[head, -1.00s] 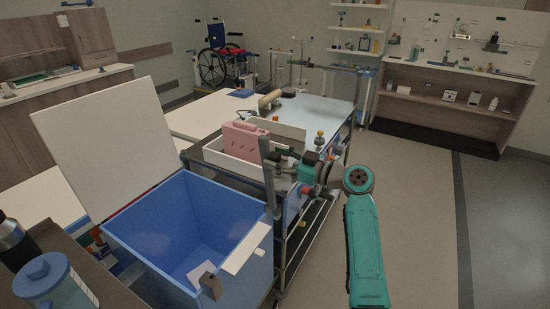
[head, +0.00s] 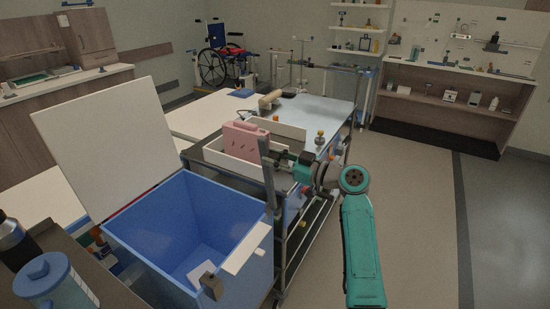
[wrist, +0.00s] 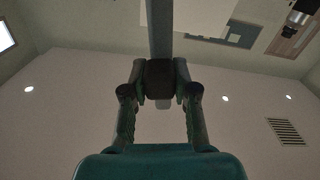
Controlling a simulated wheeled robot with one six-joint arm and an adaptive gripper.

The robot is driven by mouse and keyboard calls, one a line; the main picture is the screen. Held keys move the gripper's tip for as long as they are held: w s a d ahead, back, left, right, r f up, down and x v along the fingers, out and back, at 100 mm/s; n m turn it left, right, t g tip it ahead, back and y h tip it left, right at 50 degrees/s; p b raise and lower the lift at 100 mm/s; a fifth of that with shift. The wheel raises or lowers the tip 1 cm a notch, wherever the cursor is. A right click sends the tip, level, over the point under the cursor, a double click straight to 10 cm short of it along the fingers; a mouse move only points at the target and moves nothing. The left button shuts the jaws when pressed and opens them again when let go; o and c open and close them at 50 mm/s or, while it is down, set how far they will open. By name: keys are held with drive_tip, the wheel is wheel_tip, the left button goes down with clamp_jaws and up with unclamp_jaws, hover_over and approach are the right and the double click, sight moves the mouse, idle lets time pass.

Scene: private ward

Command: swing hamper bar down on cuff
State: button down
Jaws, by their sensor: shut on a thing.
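The hamper is an open blue bin (head: 165,222) at lower left in the head view, its white lid (head: 105,145) raised. A grey bar (head: 267,178) stands nearly upright at the bin's right back corner, beside the cart. My gripper (head: 281,159) reaches this bar from the right, near its upper part. In the wrist view my gripper (wrist: 160,88) is shut on a dark block at the end of a grey bar (wrist: 160,30). A white plate (head: 245,248) with a dark block (head: 211,286) sits at the bin's front right rim. I cannot make out the cuff for certain.
A cart (head: 330,112) behind the bin carries a white tray (head: 225,166) with a pink case (head: 245,140) and a yellow-topped item (head: 320,137). A blue-lidded container (head: 45,278) stands at lower left. The floor (head: 415,210) to the right is clear.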

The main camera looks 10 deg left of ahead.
drive_tip(key=s+a+f+n, duration=0.4)
drive_tip(key=s+f+n, duration=0.2)
drive_tip(key=s, duration=0.5)
drive_tip(key=s+f+n, duration=0.2)
drive_tip(key=f, duration=0.2)
drive_tip(key=s+a+f+n, duration=0.1)
drive_tip(key=s+f+n, duration=0.1)
drive_tip(key=f+n, duration=0.1)
drive_tip(key=s+a+f+n, duration=0.1)
drive_tip(key=s+f+n, duration=0.1)
drive_tip(key=f, duration=0.3)
drive_tip(key=shift+s+a+f, duration=0.15)
drive_tip(key=shift+s+a, duration=0.05)
drive_tip(key=shift+s, duration=0.15)
drive_tip(key=shift+s+f+n, duration=0.15)
drive_tip(key=shift+f+n, duration=0.55)
drive_tip(key=shift+f, duration=0.3)
drive_tip(key=c, duration=0.9)
unclamp_jaws()
drive_tip(key=v, duration=1.2)
